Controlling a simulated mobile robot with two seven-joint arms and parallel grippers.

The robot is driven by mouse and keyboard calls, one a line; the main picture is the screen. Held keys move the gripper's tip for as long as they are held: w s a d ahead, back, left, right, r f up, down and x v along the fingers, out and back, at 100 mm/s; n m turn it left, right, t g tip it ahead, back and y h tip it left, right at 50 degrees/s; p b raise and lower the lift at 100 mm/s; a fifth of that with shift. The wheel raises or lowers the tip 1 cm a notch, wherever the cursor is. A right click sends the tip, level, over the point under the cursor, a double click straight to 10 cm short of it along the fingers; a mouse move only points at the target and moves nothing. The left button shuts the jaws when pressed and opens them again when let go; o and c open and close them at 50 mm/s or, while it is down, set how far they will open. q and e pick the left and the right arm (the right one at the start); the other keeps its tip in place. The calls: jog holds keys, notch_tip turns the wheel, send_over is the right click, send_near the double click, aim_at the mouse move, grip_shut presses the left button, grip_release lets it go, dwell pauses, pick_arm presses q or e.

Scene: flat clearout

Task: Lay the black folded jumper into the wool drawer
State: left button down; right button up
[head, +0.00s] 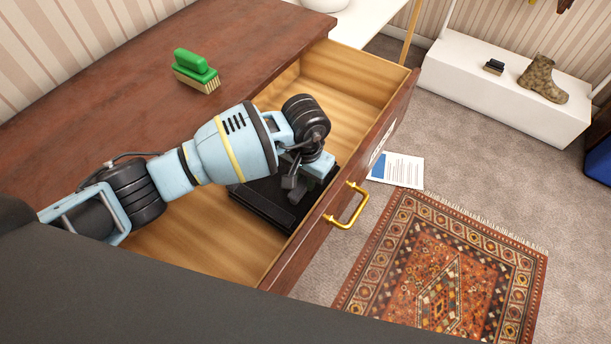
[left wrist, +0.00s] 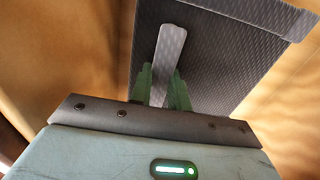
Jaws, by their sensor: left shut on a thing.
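The black folded jumper (head: 262,204) is inside the open wooden drawer (head: 345,72), flat and level, near the drawer's front wall. I cannot tell whether it rests on the drawer floor or hangs just above it. My left gripper (head: 294,188) reaches down into the drawer over the jumper and is shut on it. In the left wrist view, the jumper (left wrist: 215,75) is dark and textured, and the green fingers (left wrist: 164,92) pinch a lighter grey raised strip of it. The arm hides part of the jumper in the head view. My right gripper is out of view.
The drawer front has a brass handle (head: 347,207) and a pale label. A green brush (head: 195,70) lies on the dresser top (head: 110,75). Paper (head: 397,170) and a patterned rug (head: 440,275) lie on the floor. A white bench (head: 500,95) holds a boot (head: 542,78).

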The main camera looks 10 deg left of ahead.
pick_arm(q)
jog(key=shift+f, duration=0.25)
jog(key=c, duration=1.3)
grip_release()
jog(key=shift+o, duration=0.2)
jog(key=shift+f, duration=0.1)
notch_tip(320, 180, up, 8)
jog(key=shift+r, duration=0.1)
